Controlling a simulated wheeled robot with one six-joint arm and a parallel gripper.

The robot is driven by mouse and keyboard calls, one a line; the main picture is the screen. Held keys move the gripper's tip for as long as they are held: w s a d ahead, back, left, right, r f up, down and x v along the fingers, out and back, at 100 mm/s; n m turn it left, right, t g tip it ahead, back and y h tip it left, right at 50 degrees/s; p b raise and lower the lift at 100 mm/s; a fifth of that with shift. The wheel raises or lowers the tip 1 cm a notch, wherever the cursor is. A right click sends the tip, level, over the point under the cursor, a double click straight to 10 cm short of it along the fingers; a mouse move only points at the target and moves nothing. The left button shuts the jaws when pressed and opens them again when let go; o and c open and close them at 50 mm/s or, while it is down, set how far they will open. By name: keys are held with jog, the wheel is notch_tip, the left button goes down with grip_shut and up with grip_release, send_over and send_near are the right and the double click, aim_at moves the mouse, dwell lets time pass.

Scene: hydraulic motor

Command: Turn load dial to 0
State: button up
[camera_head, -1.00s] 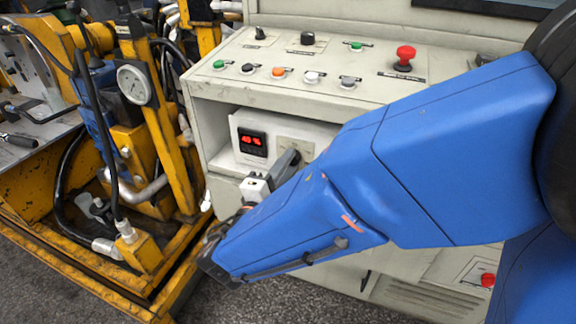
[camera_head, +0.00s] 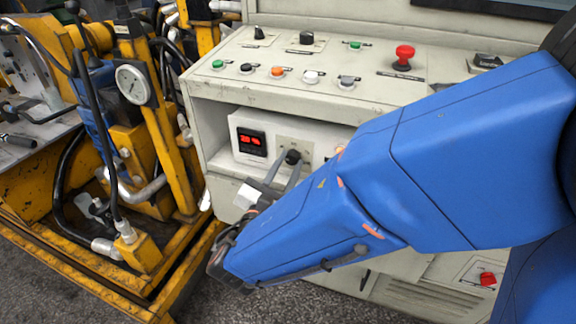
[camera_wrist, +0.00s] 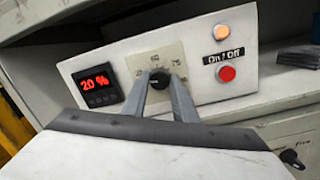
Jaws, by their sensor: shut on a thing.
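The load dial (camera_head: 293,157) is a black knob on a beige scale plate in the white panel of the cabinet recess. It also shows in the wrist view (camera_wrist: 158,80), with scale numbers around it. The red display (camera_head: 251,141) left of it reads 20 % in the wrist view (camera_wrist: 97,84). My gripper (camera_head: 290,162) reaches up to the dial from below. Its two grey fingers (camera_wrist: 160,92) stand on either side of the knob, shut on it. The lower part of the knob is partly hidden between the fingers.
An orange lamp and a red On/Off button (camera_wrist: 227,74) are right of the dial. Above the recess, the sloping panel carries several coloured buttons and a red mushroom button (camera_head: 404,54). A yellow machine frame (camera_head: 160,130) with a gauge stands close on the left.

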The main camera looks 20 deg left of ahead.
jog(key=n, duration=0.5)
jog(key=shift+y, duration=0.4)
jog(key=shift+n+y, duration=0.3)
jog(key=shift+n, duration=1.8)
jog(key=o, duration=1)
jog(key=shift+o, duration=0.2)
jog(key=shift+s, duration=0.1)
jog(key=s, duration=1.7)
jog(key=shift+s+f, duration=0.15)
jog(key=shift+f, duration=0.3)
jog(key=shift+s, duration=0.1)
